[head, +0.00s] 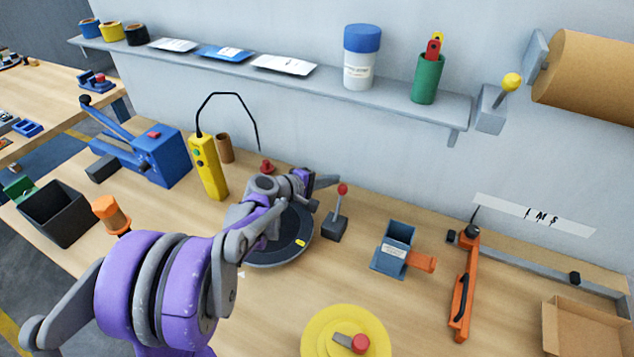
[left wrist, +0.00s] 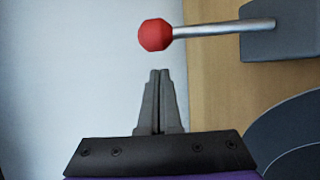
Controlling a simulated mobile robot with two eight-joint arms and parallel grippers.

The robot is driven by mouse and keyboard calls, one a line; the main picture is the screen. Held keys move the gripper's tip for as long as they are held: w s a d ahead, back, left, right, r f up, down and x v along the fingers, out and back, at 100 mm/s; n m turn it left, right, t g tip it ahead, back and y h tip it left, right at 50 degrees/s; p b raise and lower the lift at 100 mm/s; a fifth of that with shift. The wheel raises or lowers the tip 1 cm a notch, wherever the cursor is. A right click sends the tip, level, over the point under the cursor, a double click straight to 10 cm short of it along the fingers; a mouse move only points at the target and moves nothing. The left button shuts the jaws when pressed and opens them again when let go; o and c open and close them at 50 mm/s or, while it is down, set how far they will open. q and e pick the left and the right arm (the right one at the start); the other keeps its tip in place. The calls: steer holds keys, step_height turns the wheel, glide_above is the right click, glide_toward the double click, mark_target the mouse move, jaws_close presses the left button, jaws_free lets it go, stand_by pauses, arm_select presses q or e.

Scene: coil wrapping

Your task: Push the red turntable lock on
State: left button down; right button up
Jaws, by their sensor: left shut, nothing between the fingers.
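The red-knobbed lever (head: 341,203) stands up from a small dark block (head: 334,228) at the right edge of the dark turntable (head: 282,251). In the left wrist view its red ball (left wrist: 155,34) is just ahead of my fingertips, with a visible gap, and its metal rod (left wrist: 225,28) runs to the grey block (left wrist: 280,30). My left gripper (head: 331,181) is shut and empty, reaching over the turntable to just left of the red ball. It also shows in the left wrist view (left wrist: 159,73). My left arm hides part of the turntable. My right gripper is not in view.
A red knob (head: 267,167) sits behind the turntable. A yellow pendant (head: 208,166) stands to the left. A blue-grey fixture (head: 394,248) and an orange arm (head: 465,290) are to the right. A yellow disc (head: 318,337) lies in front. The wall shelf (head: 300,84) runs behind.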

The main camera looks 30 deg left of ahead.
mark_target(339, 204)
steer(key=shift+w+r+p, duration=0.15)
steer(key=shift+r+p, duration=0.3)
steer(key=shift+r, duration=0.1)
arm_select(q)
steer(key=s+d, duration=0.1)
steer(key=s+d+r, duration=0.1)
steer(key=shift+s+d+r, duration=0.1)
steer(key=shift+s+d, duration=0.05)
steer(key=shift+s, duration=0.2)
